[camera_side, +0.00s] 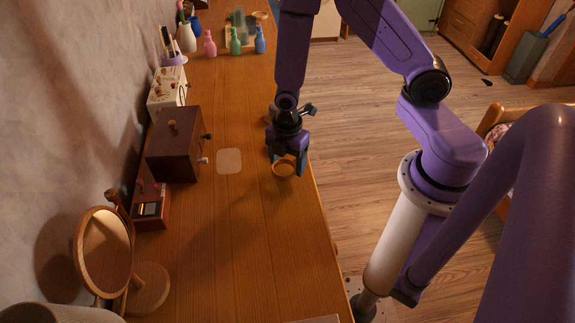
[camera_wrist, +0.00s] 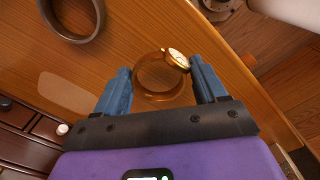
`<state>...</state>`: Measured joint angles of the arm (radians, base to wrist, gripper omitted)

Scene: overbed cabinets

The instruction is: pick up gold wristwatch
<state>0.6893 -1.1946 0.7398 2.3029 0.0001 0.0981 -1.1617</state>
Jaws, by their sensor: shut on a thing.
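The gold wristwatch (camera_side: 284,169) is at the right edge of the wooden counter in the side view. In the wrist view, its looped gold band (camera_wrist: 160,92) and round pale dial (camera_wrist: 178,59) show between the blue fingers. My gripper (camera_side: 287,164) points down over it, and in the wrist view my gripper (camera_wrist: 160,66) has one finger on each side of the watch. It is shut on the watch. I cannot tell whether the watch still touches the counter.
A pale translucent mat (camera_side: 229,161) lies left of the watch. A dark wooden drawer box (camera_side: 174,145) and a round mirror (camera_side: 104,250) stand along the wall. The counter's front middle is clear.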

